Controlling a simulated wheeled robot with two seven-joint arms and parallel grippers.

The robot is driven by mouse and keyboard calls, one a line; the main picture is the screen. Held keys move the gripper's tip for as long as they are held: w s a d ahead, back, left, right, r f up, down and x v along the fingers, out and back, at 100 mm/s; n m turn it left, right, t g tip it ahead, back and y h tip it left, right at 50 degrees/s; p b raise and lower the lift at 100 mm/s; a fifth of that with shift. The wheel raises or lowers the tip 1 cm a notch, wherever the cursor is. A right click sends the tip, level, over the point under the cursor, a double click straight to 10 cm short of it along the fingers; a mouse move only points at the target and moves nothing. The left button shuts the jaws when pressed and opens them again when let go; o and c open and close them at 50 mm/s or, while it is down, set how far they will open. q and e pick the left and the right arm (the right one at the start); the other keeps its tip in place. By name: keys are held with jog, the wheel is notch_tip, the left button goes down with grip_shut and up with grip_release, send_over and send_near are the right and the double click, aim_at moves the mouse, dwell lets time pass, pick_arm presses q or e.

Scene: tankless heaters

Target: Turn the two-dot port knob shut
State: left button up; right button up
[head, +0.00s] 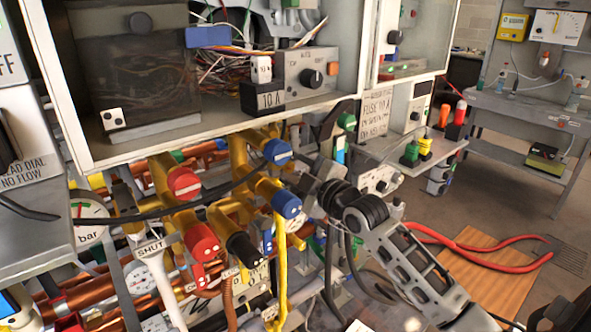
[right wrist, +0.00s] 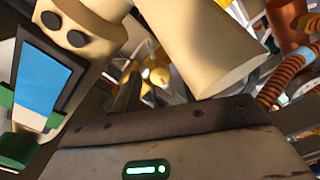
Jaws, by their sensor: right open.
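Two blue knobs sit on yellow valve bodies in the head view: an upper one (head: 277,151) and a lower one (head: 287,204) with small pale dots on its face. A red knob (head: 203,243) farther left also bears small marks; their number is hard to read. My right gripper (head: 313,184) is open, just right of the lower blue knob; contact is unclear. In the right wrist view, a cream round end with two dark dots (right wrist: 63,29) and a blue-and-white plate (right wrist: 40,85) show close up. My left gripper is not in view.
Another red knob (head: 183,182) and a black knob (head: 243,249) crowd the pipes. A white handle marked SHUT (head: 150,247) stands in front. A black cable (head: 130,218) crosses the valves. The cabinet edge (head: 200,138) overhangs them.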

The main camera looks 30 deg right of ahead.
grip_shut()
jog(key=shift+m, duration=0.3)
jog(key=m, duration=0.2)
jog(key=shift+m, duration=0.4)
jog(key=m, duration=0.3)
jog(key=shift+m, duration=0.3)
jog(key=m, duration=0.6)
jog(key=shift+f, duration=0.1)
jog(key=shift+m, duration=0.3)
